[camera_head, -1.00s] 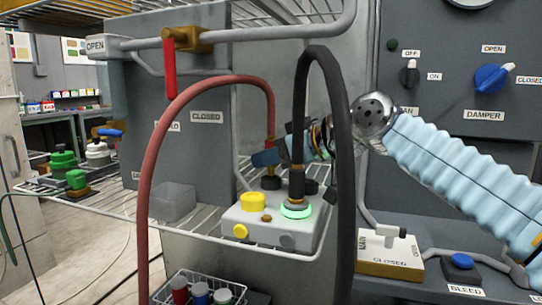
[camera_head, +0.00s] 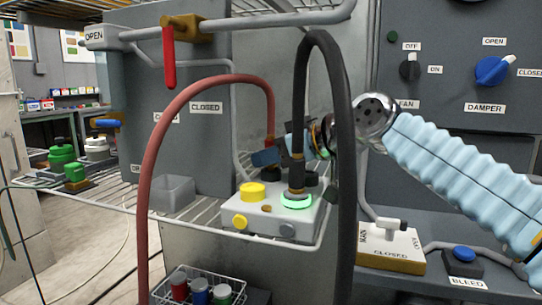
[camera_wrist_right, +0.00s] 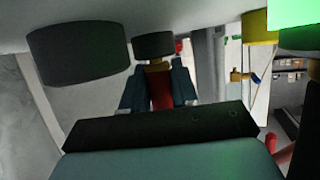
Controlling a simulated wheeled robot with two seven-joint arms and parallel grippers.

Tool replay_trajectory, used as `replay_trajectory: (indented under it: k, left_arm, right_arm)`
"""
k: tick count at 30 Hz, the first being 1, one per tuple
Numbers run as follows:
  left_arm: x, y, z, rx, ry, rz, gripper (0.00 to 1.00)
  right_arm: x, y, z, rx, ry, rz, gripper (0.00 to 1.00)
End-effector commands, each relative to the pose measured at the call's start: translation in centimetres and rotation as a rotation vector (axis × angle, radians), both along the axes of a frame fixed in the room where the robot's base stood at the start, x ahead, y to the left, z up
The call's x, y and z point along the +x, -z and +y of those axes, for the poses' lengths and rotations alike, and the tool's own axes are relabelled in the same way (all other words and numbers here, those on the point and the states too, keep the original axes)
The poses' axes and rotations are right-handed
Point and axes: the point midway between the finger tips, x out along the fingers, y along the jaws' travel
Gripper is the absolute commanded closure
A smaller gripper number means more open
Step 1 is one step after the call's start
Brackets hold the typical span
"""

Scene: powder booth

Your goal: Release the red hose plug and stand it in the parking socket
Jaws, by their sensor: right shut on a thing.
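The red hose (camera_head: 205,88) arches over and ends at its red plug (camera_head: 270,142), at the back of a pale socket box (camera_head: 262,217). My right gripper (camera_head: 267,157) reaches in from the right behind the black hose. In the right wrist view its blue-grey fingers are shut on the red plug (camera_wrist_right: 160,90), with a brass collar and a black socket (camera_wrist_right: 154,45) at the plug's end. I cannot tell whether the plug is still seated. Another black socket (camera_wrist_right: 78,55) beside it looks empty. My left gripper is not in view.
A black hose (camera_head: 340,110) stands in a green-lit ring (camera_head: 296,201) and crosses in front of my right wrist. The box has a yellow button (camera_head: 252,191). A wire shelf holds a clear tray (camera_head: 172,191). A wire basket (camera_head: 205,280) of jars is below.

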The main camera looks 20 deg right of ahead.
Motion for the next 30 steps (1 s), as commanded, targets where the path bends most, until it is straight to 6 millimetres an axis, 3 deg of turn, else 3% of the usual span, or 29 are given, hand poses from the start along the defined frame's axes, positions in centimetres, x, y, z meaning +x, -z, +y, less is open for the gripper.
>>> replay_trajectory:
  k: [12, 13, 18, 30]
  left_arm:
    - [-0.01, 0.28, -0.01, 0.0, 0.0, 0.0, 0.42]
    - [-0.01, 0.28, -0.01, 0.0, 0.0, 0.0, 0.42]
    - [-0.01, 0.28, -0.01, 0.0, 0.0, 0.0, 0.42]
    - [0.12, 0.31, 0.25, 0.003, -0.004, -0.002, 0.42]
  right_arm:
    - [0.0, 0.24, 0.0, 0.0, 0.0, 0.0, 1.0]
    - [0.0, 0.24, 0.0, 0.0, 0.0, 0.0, 0.7]
    - [0.0, 0.24, 0.0, 0.0, 0.0, 0.0, 0.44]
    - [-0.41, 0.03, -0.34, 0.0, 0.001, -0.001, 0.42]
